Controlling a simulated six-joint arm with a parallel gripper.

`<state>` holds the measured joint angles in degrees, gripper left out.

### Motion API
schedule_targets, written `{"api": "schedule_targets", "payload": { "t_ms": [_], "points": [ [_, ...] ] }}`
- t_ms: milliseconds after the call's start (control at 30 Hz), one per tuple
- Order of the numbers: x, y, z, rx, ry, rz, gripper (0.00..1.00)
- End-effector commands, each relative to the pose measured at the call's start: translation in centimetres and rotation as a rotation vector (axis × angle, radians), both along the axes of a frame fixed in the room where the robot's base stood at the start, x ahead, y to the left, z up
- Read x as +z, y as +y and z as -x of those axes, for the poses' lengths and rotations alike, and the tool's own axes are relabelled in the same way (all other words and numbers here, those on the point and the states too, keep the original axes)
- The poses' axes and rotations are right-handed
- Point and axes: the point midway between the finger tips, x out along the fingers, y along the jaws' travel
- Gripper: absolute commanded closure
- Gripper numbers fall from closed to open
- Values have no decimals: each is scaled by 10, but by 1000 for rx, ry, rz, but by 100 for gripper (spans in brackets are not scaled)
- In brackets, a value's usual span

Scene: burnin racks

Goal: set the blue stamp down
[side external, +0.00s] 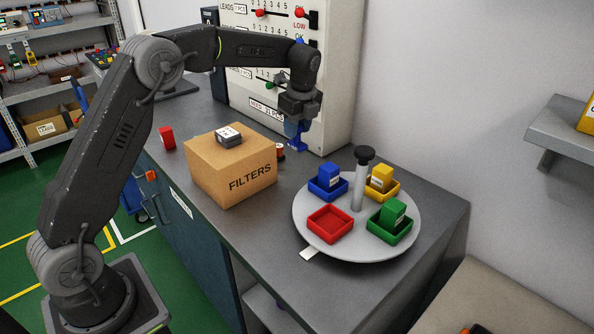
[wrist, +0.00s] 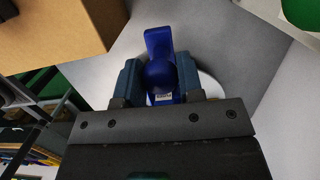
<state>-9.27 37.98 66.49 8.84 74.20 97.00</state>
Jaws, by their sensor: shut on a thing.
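My gripper (side external: 297,112) is shut on the blue stamp (side external: 297,138) and holds it over the back of the grey counter, between the cardboard box and the tall panel. In the wrist view the gripper (wrist: 159,70) has one finger on each side of the blue stamp (wrist: 158,44). A pale label shows low on the stamp. A rounded white surface (wrist: 211,86) shows behind the stamp in the wrist view; part of it is hidden. In the side view the stamp's lower end looks close to the counter, but I cannot tell whether it touches.
A FILTERS box (side external: 225,178) with a small device (side external: 229,137) on top stands left of the gripper. A round turntable (side external: 357,252) with coloured trays and a central post (side external: 361,180) is at right front. The panel (side external: 335,75) stands behind. A red block (side external: 167,137) lies left.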

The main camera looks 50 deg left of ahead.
Motion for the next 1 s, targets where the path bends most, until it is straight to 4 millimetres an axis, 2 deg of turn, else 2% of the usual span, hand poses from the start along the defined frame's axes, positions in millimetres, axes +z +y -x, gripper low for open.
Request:
{"api": "schedule_targets", "payload": {
  "t_ms": [100, 367, 600, 1000],
  "points": [
    [-23, 0, 1, 1, 4, 0, 89],
    [-51, 0, 1, 0, 4, 0, 89],
    [-86, 0, 0, 0, 5, -1, 89],
    [-92, 0, 0, -1, 3, -1, 89]
  ]
}}
